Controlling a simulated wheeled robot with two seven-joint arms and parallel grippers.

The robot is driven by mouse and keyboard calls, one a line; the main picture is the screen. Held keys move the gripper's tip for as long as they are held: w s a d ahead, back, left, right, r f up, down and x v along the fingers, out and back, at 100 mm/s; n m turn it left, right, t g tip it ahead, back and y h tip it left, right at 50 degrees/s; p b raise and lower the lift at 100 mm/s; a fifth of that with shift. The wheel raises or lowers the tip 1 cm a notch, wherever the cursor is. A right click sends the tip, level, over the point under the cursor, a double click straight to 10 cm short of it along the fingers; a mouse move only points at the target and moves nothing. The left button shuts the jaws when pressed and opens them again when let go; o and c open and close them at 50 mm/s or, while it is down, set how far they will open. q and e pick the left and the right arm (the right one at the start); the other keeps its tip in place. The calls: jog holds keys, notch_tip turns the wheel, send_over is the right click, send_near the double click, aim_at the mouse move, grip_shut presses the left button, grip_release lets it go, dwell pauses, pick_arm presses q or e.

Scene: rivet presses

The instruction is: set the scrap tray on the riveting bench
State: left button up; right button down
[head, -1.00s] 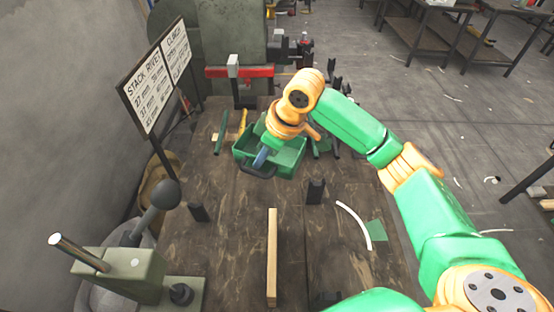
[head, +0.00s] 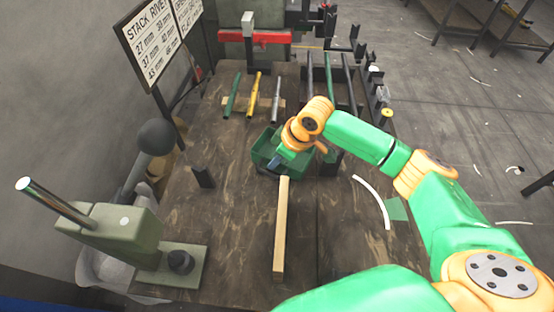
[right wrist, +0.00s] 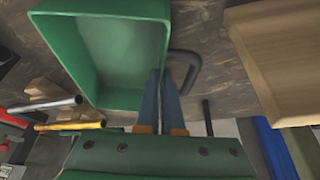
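The scrap tray (head: 262,150) is a green open box with a dark handle (right wrist: 190,62) on one side. In the right wrist view the tray (right wrist: 75,65) looks empty. My right gripper (head: 280,160) is at the tray's near side. Its blue fingers (right wrist: 172,95) are close together at the handle and the tray's edge, shut on the tray. The exact contact is partly hidden. The tray is over the riveting bench (head: 225,215), near the far end of a wooden bar. I cannot tell whether it touches the top. My left gripper is not in view.
The wooden bar (head: 281,230) lies in front of the tray. Several coloured rods (head: 254,95) lie beyond it. A lever press (head: 125,230) stands at left, a short black post (head: 203,177) left of the tray. A white curved strip (head: 374,198) is at right.

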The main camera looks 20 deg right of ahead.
jog(key=shift+f, duration=0.4)
jog(key=shift+w+f, duration=0.1)
jog(key=c, duration=1.1)
grip_release()
jog(key=shift+o, duration=0.2)
jog(key=v, duration=1.2)
